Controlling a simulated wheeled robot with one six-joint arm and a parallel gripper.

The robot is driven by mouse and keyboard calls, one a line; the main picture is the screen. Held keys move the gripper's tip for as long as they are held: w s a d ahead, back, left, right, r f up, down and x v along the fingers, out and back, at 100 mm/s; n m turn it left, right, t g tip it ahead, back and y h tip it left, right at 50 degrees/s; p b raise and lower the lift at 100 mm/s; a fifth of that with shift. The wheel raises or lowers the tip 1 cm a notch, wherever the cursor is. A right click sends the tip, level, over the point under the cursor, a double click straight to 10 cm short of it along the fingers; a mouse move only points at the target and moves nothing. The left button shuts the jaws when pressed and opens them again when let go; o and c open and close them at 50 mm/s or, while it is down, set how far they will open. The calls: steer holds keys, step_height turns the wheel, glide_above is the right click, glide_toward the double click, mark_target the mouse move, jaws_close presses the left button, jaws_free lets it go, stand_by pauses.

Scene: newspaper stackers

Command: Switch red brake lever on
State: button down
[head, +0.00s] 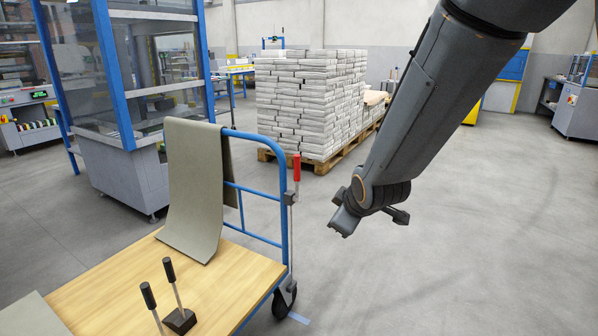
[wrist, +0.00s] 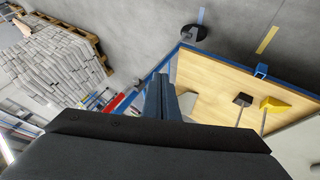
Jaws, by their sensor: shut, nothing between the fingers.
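The red brake lever (head: 297,168) stands upright at the corner of the cart's blue rail (head: 284,205), with a thin grey rod running down toward the caster. Its red grip also shows in the wrist view (wrist: 121,101), just left of my fingers. My gripper (head: 345,221) is to the right of the lever in the head view, apart from it in the picture, and points down. In the wrist view my gripper (wrist: 162,84) has its fingers together and holds nothing. The exact depth between fingers and lever is hard to tell.
The cart's wooden deck (head: 205,281) carries two black-handled levers (head: 169,270). A grey-green sheet (head: 190,190) drapes over the rail. A pallet of stacked newspapers (head: 305,105) stands behind, and a blue-framed machine (head: 125,160) at left. The floor at right is clear.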

steer(key=w+a+n+t+y+p, duration=0.3)
steer(key=w+a+n+t+y, duration=0.3)
steer(key=w+n, duration=0.5)
steer(key=shift+a+r+n+t+y+p, duration=0.35)
steer(key=shift+a+t, duration=0.25)
steer(key=shift+a, duration=0.2)
glide_toward(299, 173)
steer(key=w+a, duration=0.1)
steer(key=w+a+r, duration=0.1)
steer(key=a, duration=0.1)
steer(key=w+a, duration=0.1)
steer(key=a, duration=0.1)
steer(key=shift+w+r, duration=0.2)
steer(key=shift+r, duration=0.05)
steer(key=shift+w, duration=0.65)
steer(key=shift+w+r, duration=0.1)
